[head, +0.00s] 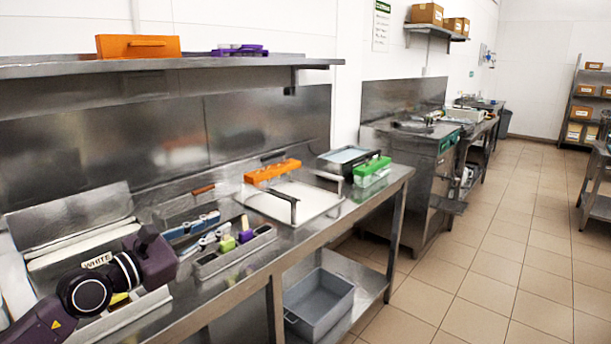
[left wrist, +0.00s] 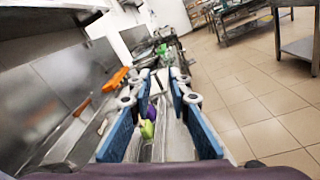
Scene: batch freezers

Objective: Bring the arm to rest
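My left arm comes in from the left of the head view, low over the steel counter (head: 310,237). My left gripper (head: 218,224) is over the counter's left part, pointing right. In the left wrist view its two blue-padded fingers (left wrist: 161,78) stand apart with nothing held between them. A green-ended tool (head: 227,244) and a purple-ended tool (head: 245,236) lie in a narrow steel tray (head: 250,248) beside the gripper; the green (left wrist: 147,129) shows beyond the gap between the fingers. My right gripper is in neither view.
A bin labelled WHITE (head: 97,260) is partly behind my arm. A white board (head: 310,200), orange block (head: 272,171) and green-lidded container (head: 372,166) are further along. A shelf (head: 200,62) hangs above. The tiled floor (head: 480,240) at right is clear.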

